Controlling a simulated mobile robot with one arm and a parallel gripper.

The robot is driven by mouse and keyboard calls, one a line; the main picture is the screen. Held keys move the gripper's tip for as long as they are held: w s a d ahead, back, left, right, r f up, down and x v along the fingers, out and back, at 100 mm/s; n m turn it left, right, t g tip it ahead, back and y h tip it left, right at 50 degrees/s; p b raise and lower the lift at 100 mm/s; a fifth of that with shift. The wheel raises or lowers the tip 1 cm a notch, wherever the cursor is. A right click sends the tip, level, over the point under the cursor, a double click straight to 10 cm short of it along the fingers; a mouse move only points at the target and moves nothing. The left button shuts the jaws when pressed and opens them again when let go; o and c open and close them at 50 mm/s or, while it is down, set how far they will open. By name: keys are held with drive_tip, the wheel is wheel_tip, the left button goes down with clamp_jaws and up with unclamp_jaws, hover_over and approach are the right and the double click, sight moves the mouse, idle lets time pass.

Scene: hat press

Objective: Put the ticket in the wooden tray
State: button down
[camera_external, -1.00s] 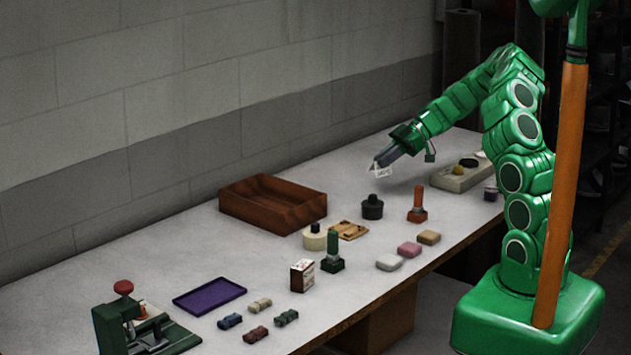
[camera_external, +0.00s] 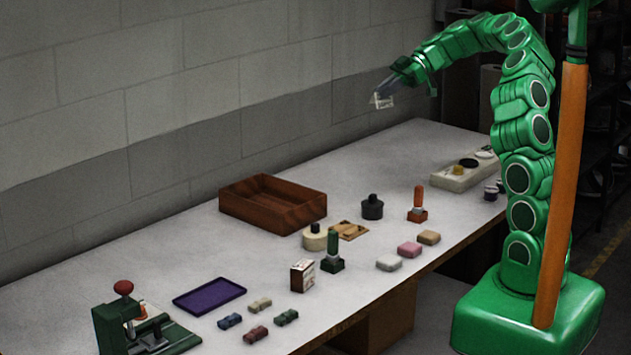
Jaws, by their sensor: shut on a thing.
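My gripper (camera_external: 384,92) is raised well above the back part of the table. It is shut on a small pale ticket (camera_external: 382,100), which hangs from the fingertips with faint dark marks on it. The brown wooden tray (camera_external: 300,218) stands on the table against the wall side, lower and to the left of my gripper in the picture. The part of its floor that shows looks empty; its near wall hides the rest.
A dark round-knobbed object (camera_external: 372,208), a cream round container (camera_external: 314,240) and an orange-handled stamp (camera_external: 418,204) stand right of the tray. A purple tray (camera_external: 209,297) and a green press (camera_external: 130,325) are at the near left. A pale long holder (camera_external: 461,178) lies at the far end.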

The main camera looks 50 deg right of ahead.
drive_tip(key=a+f+n+g, duration=0.15)
drive_tip(key=a+f, duration=0.55)
drive_tip(key=a, duration=0.7)
drive_tip(key=a+f+n+g, duration=0.1)
drive_tip(key=a+f+g, duration=0.35)
drive_tip(key=a, duration=0.85)
drive_tip(key=shift+t+y, duration=0.3)
drive_tip(key=shift+t, duration=0.6)
drive_tip(key=shift+w+a+f, duration=0.25)
drive_tip(key=shift+w+f, duration=1.65)
drive_tip(key=shift+w, duration=0.35)
drive_tip(key=shift+w+a+f, duration=0.3)
drive_tip(key=shift+w+f, duration=1.65)
drive_tip(key=shift+w, duration=0.3)
drive_tip(key=shift+w+a+f, duration=0.25)
drive_tip(key=shift+w+f, duration=1.65)
drive_tip(key=shift+w, duration=0.35)
drive_tip(key=shift+f, duration=0.1)
drive_tip(key=shift+w+f, duration=0.2)
drive_tip(key=shift+f, duration=1.5)
drive_tip(key=c, duration=1.2)
unclamp_jaws()
